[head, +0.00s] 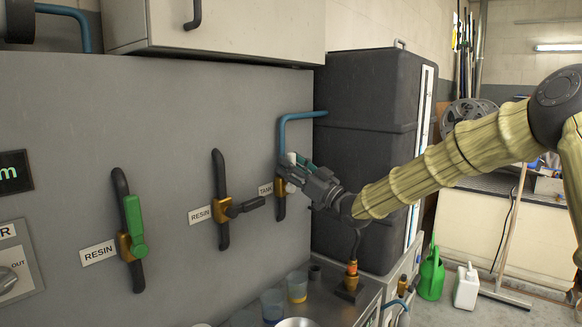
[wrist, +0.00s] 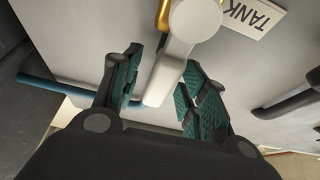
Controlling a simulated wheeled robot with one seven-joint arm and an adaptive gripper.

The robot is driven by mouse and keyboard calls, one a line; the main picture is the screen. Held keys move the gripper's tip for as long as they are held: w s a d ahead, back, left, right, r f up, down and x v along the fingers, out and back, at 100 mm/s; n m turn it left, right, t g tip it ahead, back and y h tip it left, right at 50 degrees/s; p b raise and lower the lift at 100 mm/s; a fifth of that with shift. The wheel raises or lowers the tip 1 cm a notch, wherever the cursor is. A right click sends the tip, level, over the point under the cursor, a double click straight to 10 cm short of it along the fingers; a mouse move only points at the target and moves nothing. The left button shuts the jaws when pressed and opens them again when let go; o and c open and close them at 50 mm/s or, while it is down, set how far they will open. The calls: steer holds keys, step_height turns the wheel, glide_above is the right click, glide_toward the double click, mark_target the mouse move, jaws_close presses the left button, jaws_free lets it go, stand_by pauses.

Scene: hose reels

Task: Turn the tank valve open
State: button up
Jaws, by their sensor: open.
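The tank valve has a brass body (head: 281,187) on a short dark pipe on the grey panel, beside the TANK label (head: 265,189). In the wrist view its pale grey-white lever (wrist: 168,73) runs from a round hub down and slightly left. My gripper (head: 296,165) is at this valve and hides part of it in the head view. In the wrist view my gripper (wrist: 160,65) is open, with one teal-padded finger on each side of the lever. The left finger stands apart from the lever; I cannot tell whether the right one touches it.
Left of the tank valve are a RESIN valve with a dark lever (head: 245,207) pointing right and one with a green lever (head: 134,222) along its pipe. A blue pipe (head: 283,130) leads to the black tank (head: 365,150). Cups (head: 297,287) stand on the counter below.

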steer(key=v, duration=1.2)
steer(key=shift+r, duration=0.1)
